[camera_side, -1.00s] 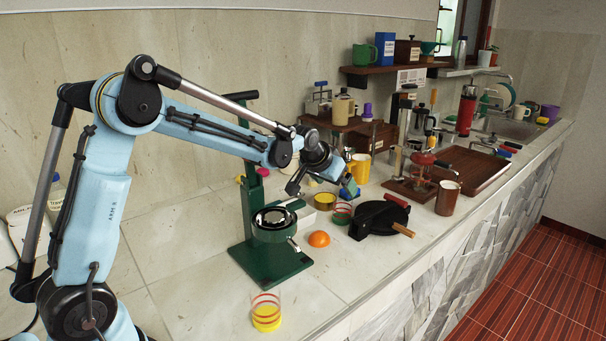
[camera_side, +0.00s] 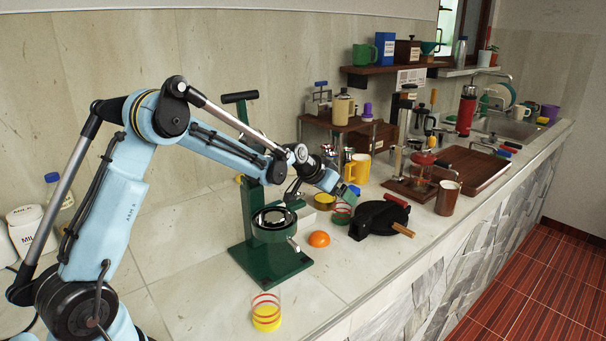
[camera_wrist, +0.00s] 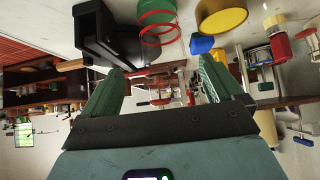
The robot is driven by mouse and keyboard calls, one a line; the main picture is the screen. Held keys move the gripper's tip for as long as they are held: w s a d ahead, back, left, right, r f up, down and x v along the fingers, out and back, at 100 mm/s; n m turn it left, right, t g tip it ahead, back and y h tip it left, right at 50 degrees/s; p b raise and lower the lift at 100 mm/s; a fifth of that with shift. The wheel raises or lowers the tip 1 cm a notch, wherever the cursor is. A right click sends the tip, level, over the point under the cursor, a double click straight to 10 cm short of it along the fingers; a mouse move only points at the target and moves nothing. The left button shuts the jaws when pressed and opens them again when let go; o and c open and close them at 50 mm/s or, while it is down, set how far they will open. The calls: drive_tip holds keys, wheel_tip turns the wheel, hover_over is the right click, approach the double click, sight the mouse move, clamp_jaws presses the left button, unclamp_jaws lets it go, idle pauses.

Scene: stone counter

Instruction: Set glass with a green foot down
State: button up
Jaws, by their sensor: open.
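The glass with a green foot (camera_side: 341,215) is clear with red rings and stands on the counter beside the black round press. In the wrist view the glass (camera_wrist: 158,27) shows at the top, upside down in the picture, with its green foot at the upper edge. My gripper (camera_wrist: 165,72) has its two green fingers spread with nothing held between them. In the side view my gripper (camera_side: 346,191) is just above the glass and close to it, apart from it in the wrist view. The exact gap cannot be told.
A yellow container (camera_side: 325,201) and a blue item (camera_wrist: 202,45) are close by. An orange (camera_side: 319,239), a green stand (camera_side: 270,262) and a yellow-footed glass (camera_side: 267,316) are nearer.

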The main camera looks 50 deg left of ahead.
sight(343, 209)
drive_tip(key=shift+a+x, duration=0.15)
drive_tip(key=shift+x, duration=1.1)
drive_tip(key=shift+a+x, duration=0.1)
drive_tip(key=shift+x, duration=1.15)
drive_tip(key=c, duration=1.2)
